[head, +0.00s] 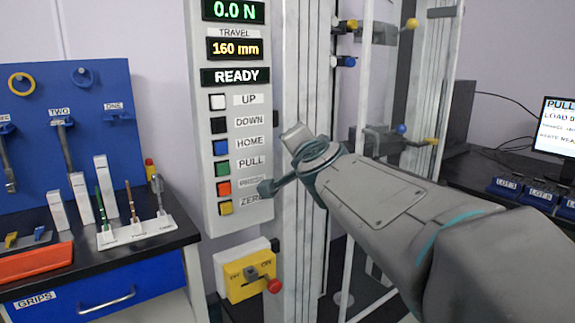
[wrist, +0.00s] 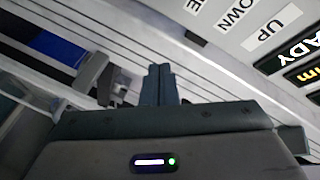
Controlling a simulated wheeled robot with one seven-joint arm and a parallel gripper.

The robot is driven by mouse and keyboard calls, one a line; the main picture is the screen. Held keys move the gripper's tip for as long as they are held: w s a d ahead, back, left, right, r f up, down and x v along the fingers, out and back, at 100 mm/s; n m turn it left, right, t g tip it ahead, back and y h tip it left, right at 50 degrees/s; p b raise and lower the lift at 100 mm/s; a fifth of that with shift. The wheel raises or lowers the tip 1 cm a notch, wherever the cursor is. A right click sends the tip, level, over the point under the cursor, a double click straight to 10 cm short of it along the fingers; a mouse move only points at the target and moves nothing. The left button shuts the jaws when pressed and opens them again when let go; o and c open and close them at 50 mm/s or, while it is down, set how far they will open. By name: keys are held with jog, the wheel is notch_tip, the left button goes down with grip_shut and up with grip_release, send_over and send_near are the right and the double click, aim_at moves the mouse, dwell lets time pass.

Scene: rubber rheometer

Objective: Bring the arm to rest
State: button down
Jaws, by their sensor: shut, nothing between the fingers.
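My gripper (head: 266,188) is at the end of my arm, which reaches in from the lower right in the head view. Its fingertips are close to the ZERO end of the button panel (head: 200,110); I cannot tell whether they touch it. In the wrist view the two fingers (wrist: 159,84) are shut together and empty. The panel shows 0.0 N, 160 mm and READY, above buttons in a column. Part of the panel also shows at the top right of the wrist view (wrist: 262,30).
Below the panel is a yellow switch box (head: 240,292) with a red knob. The tester's frame (head: 300,70) stands right behind my arm. At left are a blue tool board (head: 95,110) and a bench with a white stand (head: 150,227). A monitor (head: 558,125) stands at right.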

jog(key=s+d+f+n+g+p, duration=0.3)
jog(key=s+d+f+g+p, duration=0.1)
jog(key=s, duration=0.4)
jog(key=s+d+f+n+g+h+p, duration=0.1)
jog(key=s+d+f+n+g+p, duration=0.2)
jog(key=s, duration=0.6)
jog(key=s+d+f+n+g+h+p, duration=0.1)
jog(key=s+d+f+n+g+p, duration=0.2)
jog(key=s+d+f+g+p, duration=0.2)
jog(key=s+g+p, duration=0.1)
jog(key=s+p, duration=0.2)
jog(key=s, duration=0.1)
jog(key=shift+s+f+n+g+p, duration=0.2)
jog(key=shift+f+n+g+p, duration=0.1)
jog(key=shift+p, duration=0.1)
jog(key=shift+r, duration=0.1)
